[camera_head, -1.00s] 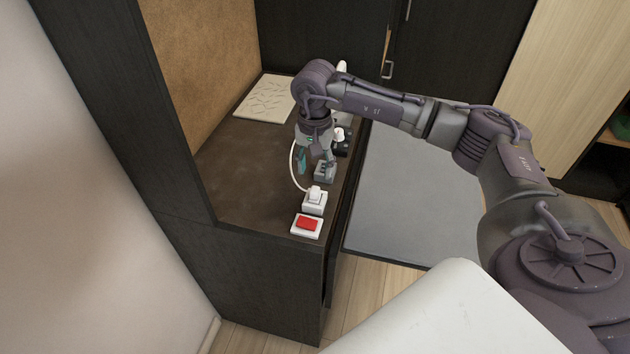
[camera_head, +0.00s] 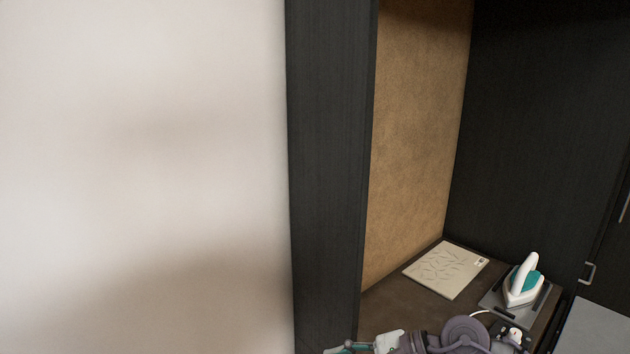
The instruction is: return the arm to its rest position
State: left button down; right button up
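My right arm shows at the bottom edge of the head view, low over the vanity counter (camera_head: 400,299). Its gripper (camera_head: 346,348) points left, with a teal finger and pale housing showing. Most of the gripper is cut off by the frame, so I cannot tell whether it is open or shut. I see nothing held in the visible part. My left gripper is not in view.
A white and teal iron (camera_head: 523,283) stands on a grey plate (camera_head: 491,305) at the right. A pale leaf-patterned board (camera_head: 446,269) lies behind. A black socket block (camera_head: 512,338) is beside my arm. A dark panel (camera_head: 328,180) rises at the left.

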jog(key=a+r+m+t+y, duration=0.4)
jog(key=a+r+m+y, duration=0.15)
jog(key=r+m, duration=0.25)
jog(key=w+d+r+m+t+h, duration=0.25)
jog(key=d+m+t, duration=0.25)
jog(key=m+t, duration=0.7)
jog(key=s+d+f+m+g+h, duration=0.1)
jog(key=s+d+f+m+h, duration=0.1)
jog(key=d+f+m+h, duration=0.85)
jog(key=s+d+f+m+g+h, duration=0.2)
jog(key=d+f+m+h, duration=0.25)
jog(key=m, duration=1.15)
jog(key=s+d+f+m+g, duration=0.1)
jog(key=s+f+m+g, duration=0.5)
jog(key=s, duration=0.5)
jog(key=s+f+m+g, duration=0.3)
jog(key=s+f+g, duration=0.3)
jog(key=s, duration=0.4)
notch_tip(320, 180, down, 30)
jog(key=s, duration=0.3)
jog(key=s+d+f+g, duration=0.1)
jog(key=s+d+f, duration=0.2)
jog(key=s+f, duration=1)
jog(key=shift+s+d+f+g+h, duration=0.15)
jog(key=shift+s+f+g+h, duration=0.15)
jog(key=shift+s, duration=0.95)
